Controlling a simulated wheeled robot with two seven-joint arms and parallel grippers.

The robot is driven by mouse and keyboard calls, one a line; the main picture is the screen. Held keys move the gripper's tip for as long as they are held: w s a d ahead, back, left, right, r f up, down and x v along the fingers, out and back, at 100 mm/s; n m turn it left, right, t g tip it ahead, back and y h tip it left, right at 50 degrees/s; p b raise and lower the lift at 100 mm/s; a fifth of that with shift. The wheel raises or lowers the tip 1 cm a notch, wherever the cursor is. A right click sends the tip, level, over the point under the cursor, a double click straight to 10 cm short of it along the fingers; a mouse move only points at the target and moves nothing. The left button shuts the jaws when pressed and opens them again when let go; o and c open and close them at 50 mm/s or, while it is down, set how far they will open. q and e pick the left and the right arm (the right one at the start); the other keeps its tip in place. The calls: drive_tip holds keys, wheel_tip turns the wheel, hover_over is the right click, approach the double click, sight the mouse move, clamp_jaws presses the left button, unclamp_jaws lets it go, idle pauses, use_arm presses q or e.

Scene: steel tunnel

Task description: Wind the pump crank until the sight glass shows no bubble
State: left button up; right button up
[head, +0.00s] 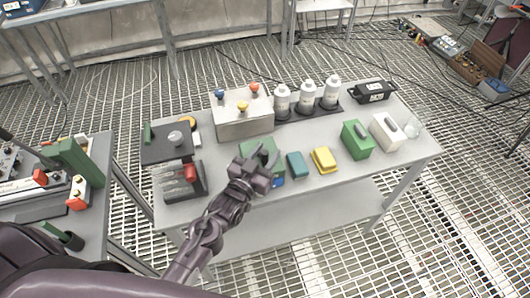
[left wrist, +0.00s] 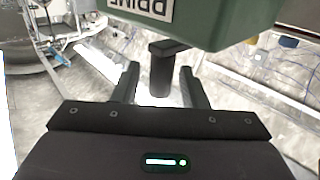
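A green pump box (head: 270,147) stands at the front middle of the grey table, partly hidden behind my left gripper (head: 258,170). In the left wrist view the green box (left wrist: 215,22) fills the top, with an upside-down label reading PRIME (left wrist: 148,8). A black crank handle (left wrist: 161,72) hangs below the box, between the two fingers of my left gripper (left wrist: 157,78). The fingers are open, with gaps visible beside the handle. I cannot make out the sight glass or any bubble. My right gripper is not in view.
On the table (head: 335,190) a teal block (head: 297,165) and yellow block (head: 324,160) stand right of the pump. A box with coloured knobs (head: 243,122) and white bottles (head: 307,97) stand behind. A dark unit with a red part (head: 184,180) stands left.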

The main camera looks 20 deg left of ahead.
use_arm(q)
clamp_jaws()
drive_tip(key=shift+s+a+m+g+h, duration=0.1)
drive_tip(key=shift+a+m+g+h, duration=0.1)
drive_tip(key=shift+m+h, duration=0.35)
drive_tip(key=shift+s+a+m+g+h, duration=0.15)
drive_tip(key=shift+m+h, duration=0.2)
drive_tip(key=shift+h, duration=0.3)
drive_tip(key=shift+a+m+g+h, duration=0.2)
drive_tip(key=shift+m+g+h, duration=0.4)
drive_tip(key=shift+h, duration=0.6)
unclamp_jaws()
wheel_tip(320, 180, up, 20)
drive_tip(key=b, duration=0.1)
